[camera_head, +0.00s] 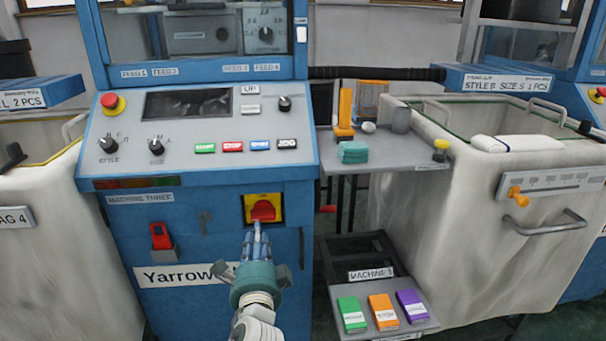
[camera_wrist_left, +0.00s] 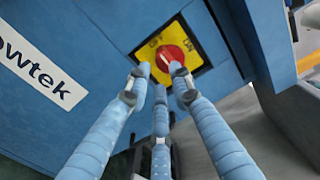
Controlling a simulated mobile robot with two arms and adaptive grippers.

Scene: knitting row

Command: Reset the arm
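My left gripper (camera_head: 258,228) is in front of the blue machine's lower panel, just below the red rotary switch (camera_head: 264,210) on its yellow plate (camera_head: 249,201). In the left wrist view, the fingers (camera_wrist_left: 160,72) converge toward the red knob (camera_wrist_left: 170,57), with a gap between their tips. One tip is beside the knob's left side and another overlaps its lower right part. I cannot tell whether they touch it. The yellow plate bears an "ON" label, and the knob has a pale slanted mark. My right gripper is not in view.
A control panel (camera_head: 215,137) with knobs and buttons is above the switch. A red-handled device (camera_head: 161,237) is at its left. A small shelf (camera_head: 400,158) and a rack with coloured boxes (camera_head: 382,312) stand at right. Large fabric bins (camera_head: 475,215) flank the machine.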

